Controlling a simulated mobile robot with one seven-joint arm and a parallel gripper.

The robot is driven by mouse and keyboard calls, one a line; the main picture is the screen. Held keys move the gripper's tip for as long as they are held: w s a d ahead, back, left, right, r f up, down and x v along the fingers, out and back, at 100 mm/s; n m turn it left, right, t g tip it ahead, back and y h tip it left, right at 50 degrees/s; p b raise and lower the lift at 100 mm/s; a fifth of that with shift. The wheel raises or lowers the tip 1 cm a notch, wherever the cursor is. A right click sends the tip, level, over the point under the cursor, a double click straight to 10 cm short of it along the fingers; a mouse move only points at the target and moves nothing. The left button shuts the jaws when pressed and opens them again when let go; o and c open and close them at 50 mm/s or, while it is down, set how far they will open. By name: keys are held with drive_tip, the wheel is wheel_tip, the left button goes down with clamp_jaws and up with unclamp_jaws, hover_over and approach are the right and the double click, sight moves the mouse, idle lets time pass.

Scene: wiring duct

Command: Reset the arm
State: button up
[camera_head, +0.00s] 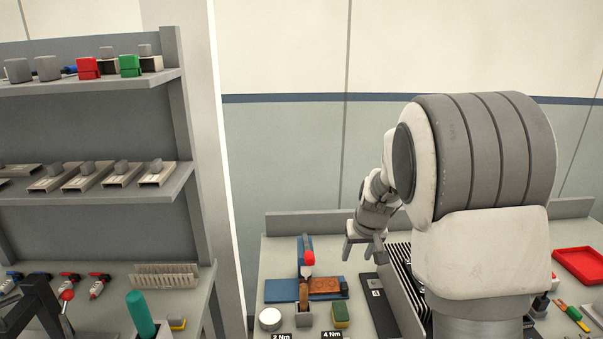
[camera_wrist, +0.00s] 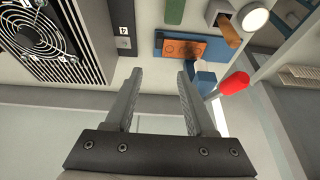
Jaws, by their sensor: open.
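My gripper (camera_head: 364,246) hangs above the workbench (camera_head: 278,250), in front of my large white and grey arm link. In the wrist view my gripper (camera_wrist: 158,75) shows two grey fingers spread apart with nothing between them. Below the fingers is bare grey bench surface. The blue base with an orange-brown plate (camera_head: 325,286) lies left of my gripper in the head view, and the plate (camera_wrist: 192,50) shows just beyond the right fingertip in the wrist view. A red-tipped lever (camera_head: 308,258) stands at that base, and its red tip (camera_wrist: 234,83) is right of the right finger.
A ribbed box with a fan (camera_wrist: 45,35) is close to the left finger; my arm partly hides it in the head view. A red tray (camera_head: 580,264) lies at the bench's right. A shelf rack (camera_head: 110,196) with parts stands at the left. Space above the bench's back is clear.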

drive_tip(key=s+a+r, duration=0.3)
drive_tip(key=s+r, duration=0.9)
drive_tip(key=s, duration=0.3)
drive_tip(key=s+r+t, duration=0.1)
drive_tip(key=s, duration=1.5)
drive_tip(key=shift+a+r, duration=0.2)
drive_tip(key=shift+a, duration=0.05)
